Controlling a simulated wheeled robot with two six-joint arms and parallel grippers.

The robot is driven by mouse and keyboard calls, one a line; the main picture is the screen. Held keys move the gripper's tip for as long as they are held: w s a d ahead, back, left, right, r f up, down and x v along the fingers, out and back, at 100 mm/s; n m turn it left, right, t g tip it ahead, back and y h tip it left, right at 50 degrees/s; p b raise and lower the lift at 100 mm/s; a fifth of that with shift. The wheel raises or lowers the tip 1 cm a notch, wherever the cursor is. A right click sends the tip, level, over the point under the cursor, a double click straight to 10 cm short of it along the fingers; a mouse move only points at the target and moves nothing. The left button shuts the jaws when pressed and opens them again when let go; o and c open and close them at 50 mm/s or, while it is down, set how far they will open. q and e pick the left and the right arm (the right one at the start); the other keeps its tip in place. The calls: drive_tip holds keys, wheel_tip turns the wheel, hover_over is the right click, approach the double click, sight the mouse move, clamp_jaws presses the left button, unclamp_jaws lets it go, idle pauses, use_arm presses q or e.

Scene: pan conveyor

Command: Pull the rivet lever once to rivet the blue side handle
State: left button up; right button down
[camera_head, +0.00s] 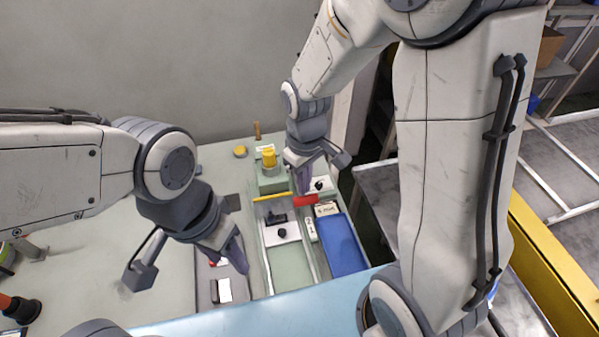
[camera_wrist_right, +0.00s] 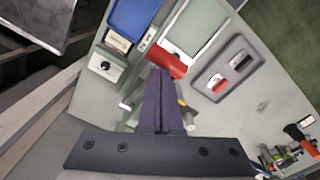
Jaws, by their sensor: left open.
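The rivet lever shows in the head view as a yellow bar (camera_head: 272,196) with a red grip (camera_head: 308,201) at its right end. The red grip also shows in the right wrist view (camera_wrist_right: 168,58), just past my fingertips. My right gripper (camera_head: 304,184) is directly over the red grip. In the wrist view its dark fingers (camera_wrist_right: 161,80) lie together, their tips at the edge of the grip, with no clear hold on it. My left gripper (camera_head: 192,264) is open and empty, over the left of the bench. I cannot make out the blue side handle.
A yellow cylinder (camera_head: 268,157) stands on a green block behind the lever. A blue tray (camera_head: 341,246) lies to the right, beside a pale green strip (camera_head: 291,268). A dark panel with red and white switches (camera_head: 224,290) lies below my left gripper.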

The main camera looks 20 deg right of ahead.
sight(307, 201)
drive_tip(key=shift+s+f+b, duration=0.4)
drive_tip(key=shift+f+b, duration=0.2)
drive_tip(key=shift+f, duration=0.25)
drive_tip(key=shift+s+f+b, duration=0.35)
drive_tip(key=shift+f+b, duration=0.25)
drive_tip(key=shift+f, duration=0.2)
drive_tip(key=shift+s+f+b, duration=0.4)
drive_tip(key=shift+f+b, duration=0.2)
drive_tip(key=shift+f, duration=0.25)
drive_tip(key=shift+f, duration=0.1)
wheel_tip(307, 201, up, 9)
drive_tip(key=p, duration=0.8)
drive_tip(key=shift+s+p, duration=0.15)
drive_tip(key=shift+p, duration=0.25)
wheel_tip(307, 201, up, 9)
drive_tip(key=s+p, duration=0.1)
drive_tip(key=p, duration=0.7)
drive_tip(key=shift+f, duration=0.1)
